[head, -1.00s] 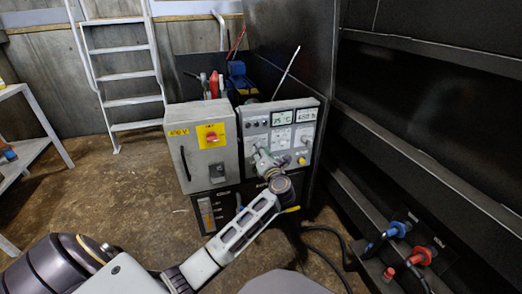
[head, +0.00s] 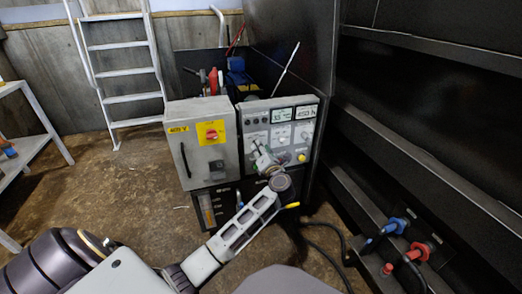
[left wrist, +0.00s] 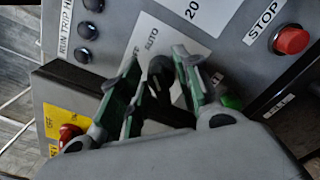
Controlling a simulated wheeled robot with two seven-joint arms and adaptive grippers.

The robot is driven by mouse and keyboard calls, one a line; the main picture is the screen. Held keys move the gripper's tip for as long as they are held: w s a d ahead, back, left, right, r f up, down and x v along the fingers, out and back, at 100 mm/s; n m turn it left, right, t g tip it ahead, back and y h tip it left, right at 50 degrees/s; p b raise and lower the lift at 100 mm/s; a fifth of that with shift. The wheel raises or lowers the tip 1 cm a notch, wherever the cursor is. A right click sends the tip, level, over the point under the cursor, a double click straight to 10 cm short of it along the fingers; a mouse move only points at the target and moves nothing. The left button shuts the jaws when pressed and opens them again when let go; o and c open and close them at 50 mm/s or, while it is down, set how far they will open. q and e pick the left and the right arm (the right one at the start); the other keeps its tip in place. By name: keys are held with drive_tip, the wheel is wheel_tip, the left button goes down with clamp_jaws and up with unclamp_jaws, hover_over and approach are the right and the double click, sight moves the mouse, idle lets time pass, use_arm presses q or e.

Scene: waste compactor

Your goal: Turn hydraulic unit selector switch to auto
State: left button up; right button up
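The hydraulic unit's control panel (head: 284,116) is light grey with two displays on top. My left gripper (head: 259,155) is at its lower left part and hides the selector switch there. In the left wrist view the black selector switch (left wrist: 160,73) shows between the two green-lined fingers of my left gripper (left wrist: 158,66). The fingers are apart on either side of the knob; gaps show, and I cannot tell whether either touches it. The label AUTO (left wrist: 151,40) is just above the knob. A second label to its left is partly hidden by a finger. My right gripper is not in view.
A red STOP button (left wrist: 291,40) and a partly hidden green button (left wrist: 232,102) are right of the fingers. A grey cabinet with a red switch (head: 211,134) stands left of the panel. Black machine walls and hoses (head: 395,227) are at right.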

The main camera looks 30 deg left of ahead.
use_arm(q)
drive_tip(key=v, duration=1.1)
drive_tip(key=shift+s+d, duration=0.25)
drive_tip(key=shift+d, duration=0.05)
drive_tip(key=shift+r, duration=0.1)
